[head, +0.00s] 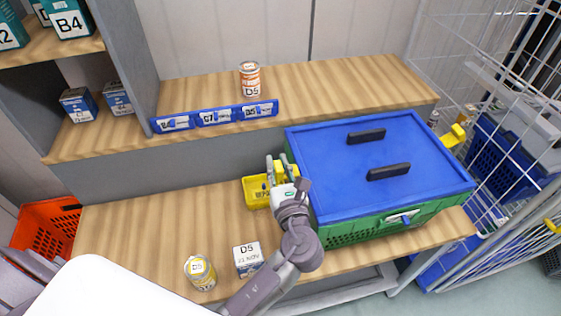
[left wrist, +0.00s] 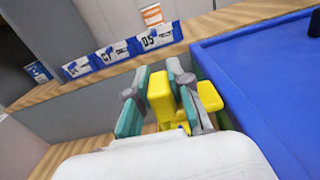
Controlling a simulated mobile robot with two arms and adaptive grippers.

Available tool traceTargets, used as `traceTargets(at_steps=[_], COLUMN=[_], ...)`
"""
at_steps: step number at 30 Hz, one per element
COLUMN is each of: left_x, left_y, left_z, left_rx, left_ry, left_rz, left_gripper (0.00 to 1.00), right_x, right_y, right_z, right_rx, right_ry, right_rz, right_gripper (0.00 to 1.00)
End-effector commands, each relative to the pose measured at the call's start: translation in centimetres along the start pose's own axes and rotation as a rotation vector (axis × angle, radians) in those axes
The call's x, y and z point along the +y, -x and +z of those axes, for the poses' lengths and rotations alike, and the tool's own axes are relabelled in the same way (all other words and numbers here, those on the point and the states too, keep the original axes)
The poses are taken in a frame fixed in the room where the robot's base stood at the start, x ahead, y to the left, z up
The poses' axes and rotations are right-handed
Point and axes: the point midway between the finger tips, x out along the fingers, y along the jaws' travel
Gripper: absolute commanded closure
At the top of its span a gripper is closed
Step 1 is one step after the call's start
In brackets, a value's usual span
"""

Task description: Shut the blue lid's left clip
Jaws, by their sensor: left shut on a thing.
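The blue lid (head: 345,185) lies on the green tote (head: 350,232) on the lower wooden shelf, with two dark handles on top. Its left edge also shows in the left wrist view (left wrist: 260,70). My left gripper (head: 280,168) is at the lid's left side. In the left wrist view its fingers (left wrist: 158,100) are shut on a yellow piece, the left clip (left wrist: 160,95), which stands up beside the lid's edge. More yellow shows behind the right finger. The clip's lower part is hidden by my gripper. A yellow clip (head: 455,136) sticks out at the lid's right side. My right gripper is not in view.
A yellow-labelled can (head: 200,272) and a white D5 box (head: 248,258) stand near the shelf front. Blue label bins (head: 215,117) line the upper step. A wire cage (head: 500,190) is at right.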

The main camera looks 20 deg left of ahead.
Motion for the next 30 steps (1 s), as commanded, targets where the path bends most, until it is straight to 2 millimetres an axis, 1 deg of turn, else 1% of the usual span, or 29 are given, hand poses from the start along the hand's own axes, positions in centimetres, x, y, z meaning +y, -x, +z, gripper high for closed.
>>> traceTargets(at_steps=[3,9,25,26,30], left_x=[0.13,0.28,0.32,0.32,0.31], left_y=[0.03,0.01,0.00,0.00,0.00], left_z=[-0.38,-0.63,-0.69,-0.69,-0.69], left_rx=[0.000,0.000,-0.001,-0.001,-0.001], left_ry=[0.063,0.133,0.160,0.160,0.160], left_rz=[0.000,0.001,0.000,0.000,0.000], left_gripper=[1.00,1.00,1.00,0.77,0.54], right_x=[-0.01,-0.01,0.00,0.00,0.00], right_y=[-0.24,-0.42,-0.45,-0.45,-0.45], right_z=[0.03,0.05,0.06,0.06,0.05], right_rx=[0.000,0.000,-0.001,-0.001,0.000], right_ry=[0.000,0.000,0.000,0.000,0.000], right_rz=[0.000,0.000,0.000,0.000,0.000], right_gripper=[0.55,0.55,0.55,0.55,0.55])
